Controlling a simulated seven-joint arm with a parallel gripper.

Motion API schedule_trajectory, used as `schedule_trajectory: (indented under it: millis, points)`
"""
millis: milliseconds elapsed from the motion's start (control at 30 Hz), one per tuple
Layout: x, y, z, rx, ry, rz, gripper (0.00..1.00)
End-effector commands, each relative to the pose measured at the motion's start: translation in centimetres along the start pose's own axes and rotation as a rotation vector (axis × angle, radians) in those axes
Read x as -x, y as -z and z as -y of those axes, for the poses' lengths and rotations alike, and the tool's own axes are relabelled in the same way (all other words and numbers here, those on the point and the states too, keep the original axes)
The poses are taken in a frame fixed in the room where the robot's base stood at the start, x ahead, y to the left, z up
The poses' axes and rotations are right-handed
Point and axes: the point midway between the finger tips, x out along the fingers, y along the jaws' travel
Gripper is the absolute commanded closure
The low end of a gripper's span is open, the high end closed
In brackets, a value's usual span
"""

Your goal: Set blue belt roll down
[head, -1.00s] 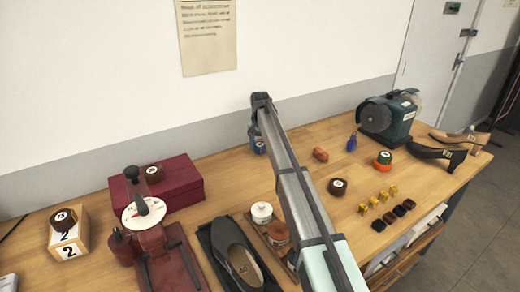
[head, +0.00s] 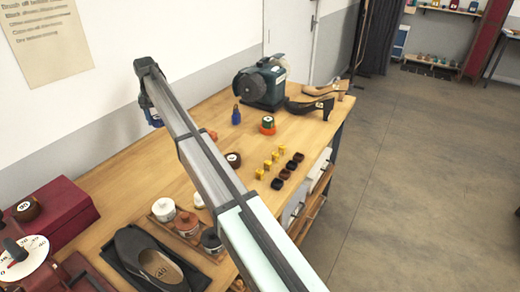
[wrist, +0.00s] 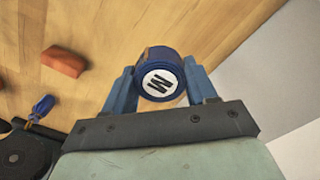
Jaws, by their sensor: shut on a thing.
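My gripper (wrist: 160,80) is shut on the blue belt roll (wrist: 172,66), which has a white end label with a dark letter, seemingly M, facing the wrist camera. One blue finger is on each side of the roll. In the head view my gripper (head: 151,112) is at the back of the workbench (head: 180,140), near the wall, and the arm hides much of that area. The roll is hard to tell from the blue fingers there. Bare wood lies behind the roll in the wrist view; I cannot tell whether the roll touches it.
A reddish-brown block (wrist: 63,62) and a blue bottle (wrist: 41,107) stand to the left in the wrist view. The grinder (head: 259,85), a green roll on an orange one (head: 267,124), and small yellow pieces (head: 275,158) lie farther right. A dark shoe (head: 145,258) is in front.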

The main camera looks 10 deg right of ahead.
Motion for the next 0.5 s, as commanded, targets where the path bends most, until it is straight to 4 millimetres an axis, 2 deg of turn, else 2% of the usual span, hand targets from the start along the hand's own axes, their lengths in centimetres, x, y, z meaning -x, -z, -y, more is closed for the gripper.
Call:
schedule_trajectory:
  millis: [33,200,333,500]
  points:
    - [0.2,0.9,-2.4,-0.027,0.000,-0.002,0.76]
    - [0.7,2.7,-9.8,-0.105,0.002,-0.008,0.76]
    - [1.0,3.0,-15.5,-0.165,0.003,-0.013,0.76]
    - [1.3,2.3,-22.9,-0.242,0.005,-0.021,0.76]
